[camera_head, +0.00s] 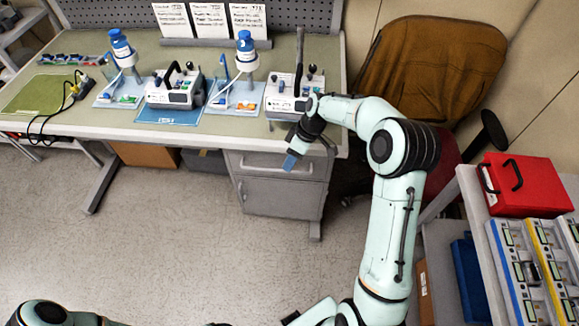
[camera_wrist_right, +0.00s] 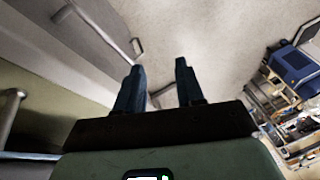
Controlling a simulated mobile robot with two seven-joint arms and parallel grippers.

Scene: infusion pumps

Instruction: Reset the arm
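My right arm reaches up from the lower right in the head view. Its gripper (camera_head: 291,160) is in front of the table's front edge, over the drawer cabinet, pointing down. In the right wrist view the right gripper (camera_wrist_right: 160,85) shows two dark fingers standing apart with nothing between them. My left arm shows only as a link at the lower left of the head view; its gripper is out of frame. One pump (camera_head: 176,88) stands on the blue mat (camera_head: 165,114). A second pump (camera_head: 287,98) stands at the table's right end, just behind the right gripper.
The table (camera_head: 210,128) also bears two blue-capped bottles (camera_head: 121,47) on stands, a green mat (camera_head: 38,94) and a cable. A brown chair (camera_head: 432,65) stands behind my right arm. A red case (camera_head: 527,184) and several pump modules (camera_head: 515,270) fill the right shelf. The floor is clear.

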